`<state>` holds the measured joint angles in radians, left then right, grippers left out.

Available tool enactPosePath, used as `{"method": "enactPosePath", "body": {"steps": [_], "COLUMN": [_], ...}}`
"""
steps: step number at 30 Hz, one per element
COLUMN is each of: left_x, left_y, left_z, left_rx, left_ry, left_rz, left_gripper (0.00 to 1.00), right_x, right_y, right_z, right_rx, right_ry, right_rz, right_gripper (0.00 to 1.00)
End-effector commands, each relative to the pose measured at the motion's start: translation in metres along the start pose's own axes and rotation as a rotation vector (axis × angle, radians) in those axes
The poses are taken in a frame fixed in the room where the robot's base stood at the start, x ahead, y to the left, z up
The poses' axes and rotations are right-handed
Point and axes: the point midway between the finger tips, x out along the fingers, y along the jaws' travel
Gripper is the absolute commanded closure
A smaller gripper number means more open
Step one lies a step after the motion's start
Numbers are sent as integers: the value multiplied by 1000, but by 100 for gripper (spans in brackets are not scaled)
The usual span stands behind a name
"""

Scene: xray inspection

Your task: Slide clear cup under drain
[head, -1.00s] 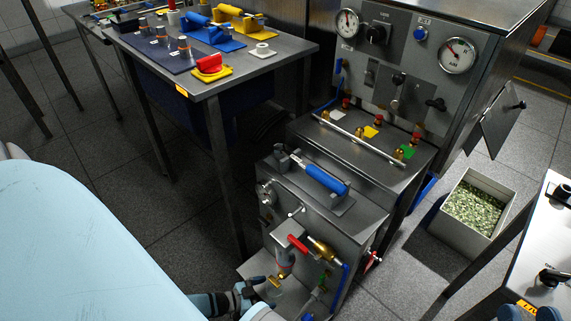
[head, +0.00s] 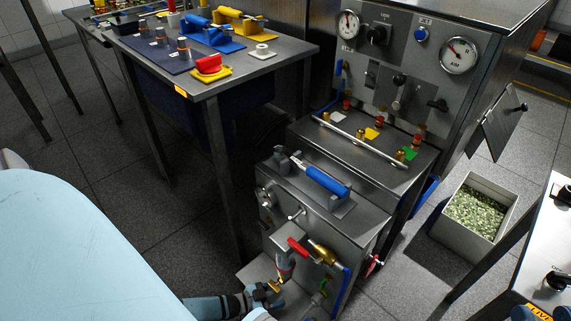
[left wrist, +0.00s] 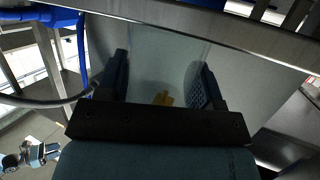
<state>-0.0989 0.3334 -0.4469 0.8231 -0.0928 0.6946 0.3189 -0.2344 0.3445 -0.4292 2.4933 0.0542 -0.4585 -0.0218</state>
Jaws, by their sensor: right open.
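My left gripper (head: 272,292) is low at the front of the steel cabinet (head: 320,220), near the spout (head: 285,266) under the red-handled valve (head: 297,246). In the left wrist view its two dark fingers (left wrist: 165,85) stand on both sides of a clear, see-through body, which I take to be the clear cup (left wrist: 165,60). The fingers seem to press its sides. A small amber piece shows through it. In the head view the cup is hard to make out. My right gripper (left wrist: 45,153) shows small at the lower left of the left wrist view, open and empty.
A brass fitting (head: 323,253) and a blue hose are right of the red valve. A blue-handled tool (head: 327,180) lies on the cabinet top. A workbench (head: 225,82) stands left, a gauge panel (head: 400,75) behind, and a bin of green pieces (head: 473,212) right.

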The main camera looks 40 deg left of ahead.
Motion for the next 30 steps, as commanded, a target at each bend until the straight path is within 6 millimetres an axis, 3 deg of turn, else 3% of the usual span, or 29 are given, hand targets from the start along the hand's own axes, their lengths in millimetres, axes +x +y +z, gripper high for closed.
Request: {"method": "enactPosePath", "body": {"steps": [30], "left_x": [40], "left_y": [-18], "left_z": [-12], "left_rx": [0], "left_ry": [0], "left_rz": [-1], "left_gripper": [53], "right_x": [0], "right_y": [0], "right_z": [-2], "right_rx": [0], "right_ry": [4], "right_rz": [1], "right_gripper": [57]}}
